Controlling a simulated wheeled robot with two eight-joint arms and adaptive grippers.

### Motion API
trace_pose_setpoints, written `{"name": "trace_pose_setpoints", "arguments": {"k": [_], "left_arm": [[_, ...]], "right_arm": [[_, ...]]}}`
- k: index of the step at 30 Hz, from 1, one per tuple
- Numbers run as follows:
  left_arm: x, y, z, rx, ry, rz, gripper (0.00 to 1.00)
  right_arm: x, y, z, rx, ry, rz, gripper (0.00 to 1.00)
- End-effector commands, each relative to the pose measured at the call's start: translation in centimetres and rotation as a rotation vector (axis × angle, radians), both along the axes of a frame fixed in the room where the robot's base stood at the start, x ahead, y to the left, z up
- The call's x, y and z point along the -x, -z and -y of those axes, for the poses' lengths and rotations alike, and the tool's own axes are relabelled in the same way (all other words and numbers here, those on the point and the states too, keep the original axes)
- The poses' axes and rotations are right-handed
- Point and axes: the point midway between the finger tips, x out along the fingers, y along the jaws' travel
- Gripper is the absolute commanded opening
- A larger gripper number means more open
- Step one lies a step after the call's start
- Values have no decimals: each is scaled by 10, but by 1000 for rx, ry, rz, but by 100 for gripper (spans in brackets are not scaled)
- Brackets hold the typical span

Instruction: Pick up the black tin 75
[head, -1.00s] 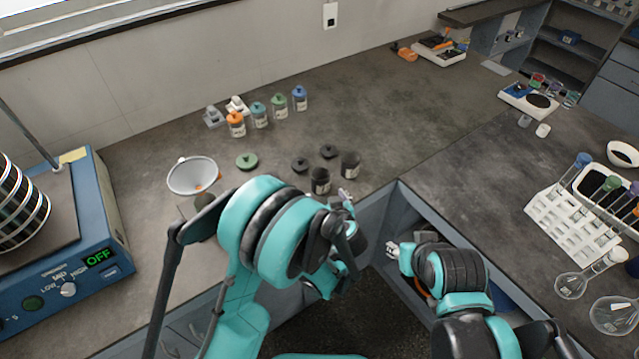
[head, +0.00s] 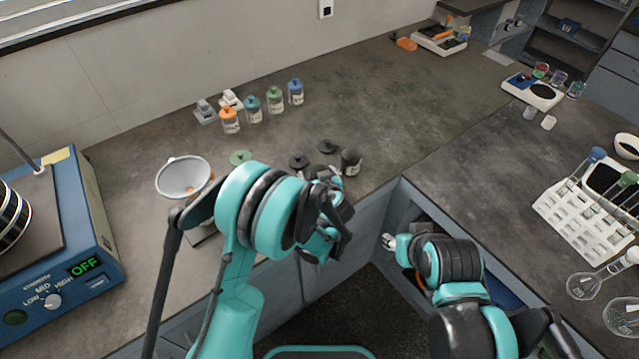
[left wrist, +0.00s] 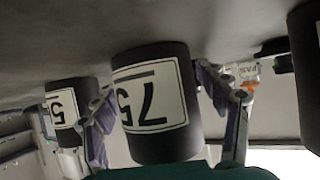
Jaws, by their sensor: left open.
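The black tin 75 (left wrist: 152,105) has a white label and shows upside down in the middle of the left wrist view. My left gripper (left wrist: 156,90) is open, with one finger on each side of this tin. I cannot tell whether the fingers touch it. In the head view my left gripper (head: 328,177) is over the tins near the bench's front edge and hides most of what is between its fingers. A second black tin (head: 350,161) stands just right of it. My right gripper (head: 388,242) is low by the bench corner, too small to read.
In the left wrist view another black tin (left wrist: 70,108) is at the left and a dark one (left wrist: 306,70) at the right edge.

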Motion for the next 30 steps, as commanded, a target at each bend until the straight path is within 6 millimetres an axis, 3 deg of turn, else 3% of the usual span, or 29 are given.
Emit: {"name": "trace_pose_setpoints", "arguments": {"k": [6, 12, 23, 30], "left_arm": [[-1, 0, 0, 0, 1, 0, 71], [-1, 0, 0, 0, 0, 0, 18], [-1, -5, 0, 0, 0, -1, 15], [-1, -52, 0, 0, 0, -1, 14]], "right_arm": [[0, 0, 0, 0, 0, 0, 40], [0, 0, 0, 0, 0, 0, 40], [0, -3, 0, 0, 0, 0, 40], [0, -24, 0, 0, 0, 0, 40]]}}
